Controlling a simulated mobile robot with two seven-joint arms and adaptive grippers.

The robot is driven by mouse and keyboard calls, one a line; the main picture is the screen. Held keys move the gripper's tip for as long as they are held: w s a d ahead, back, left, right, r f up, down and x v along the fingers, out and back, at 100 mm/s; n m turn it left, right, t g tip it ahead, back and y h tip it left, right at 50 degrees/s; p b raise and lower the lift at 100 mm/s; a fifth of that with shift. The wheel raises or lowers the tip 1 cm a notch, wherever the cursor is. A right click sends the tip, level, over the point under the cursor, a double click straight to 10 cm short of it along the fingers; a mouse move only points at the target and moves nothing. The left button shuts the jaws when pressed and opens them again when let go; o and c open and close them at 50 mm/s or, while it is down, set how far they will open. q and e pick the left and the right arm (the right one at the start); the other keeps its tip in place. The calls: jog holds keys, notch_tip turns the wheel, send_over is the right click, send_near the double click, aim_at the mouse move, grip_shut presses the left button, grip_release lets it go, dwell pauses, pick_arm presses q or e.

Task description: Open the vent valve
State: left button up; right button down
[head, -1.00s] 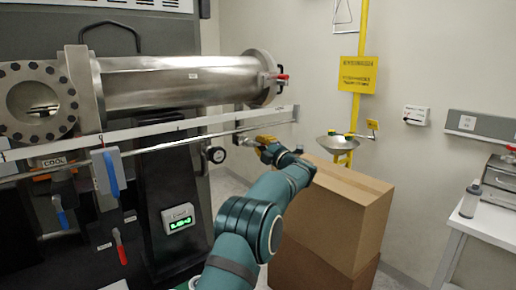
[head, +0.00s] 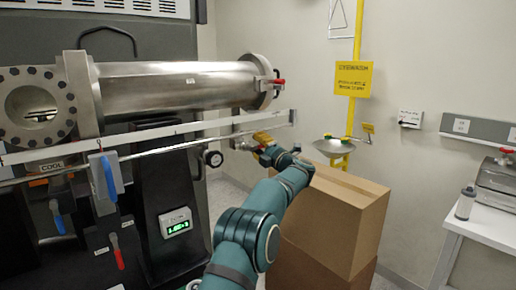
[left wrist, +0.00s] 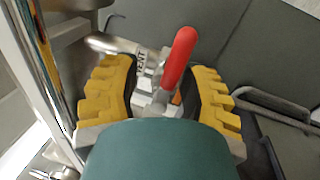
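The vent valve (left wrist: 141,75), with a white VENT label and a red lever handle (left wrist: 181,57), shows in the left wrist view. My left gripper (left wrist: 163,82) is open, with one yellow finger on each side of the valve. The red handle rises between the fingers, nearer the right one, and I cannot tell whether a finger touches it. In the head view my left gripper (head: 252,141) is small, below the end of the steel pipe. I cannot make out the vent valve there. My right gripper is not in view.
The steel pipe (head: 180,88) has a red handle (head: 279,82) at its end flange. A thin rail (head: 150,152) and a round gauge (head: 214,158) are left of the gripper. An eyewash bowl (head: 334,149) is behind.

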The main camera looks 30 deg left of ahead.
pick_arm(q)
jog(key=shift+f, duration=0.15)
jog(key=v, duration=1.2)
dwell(0.3)
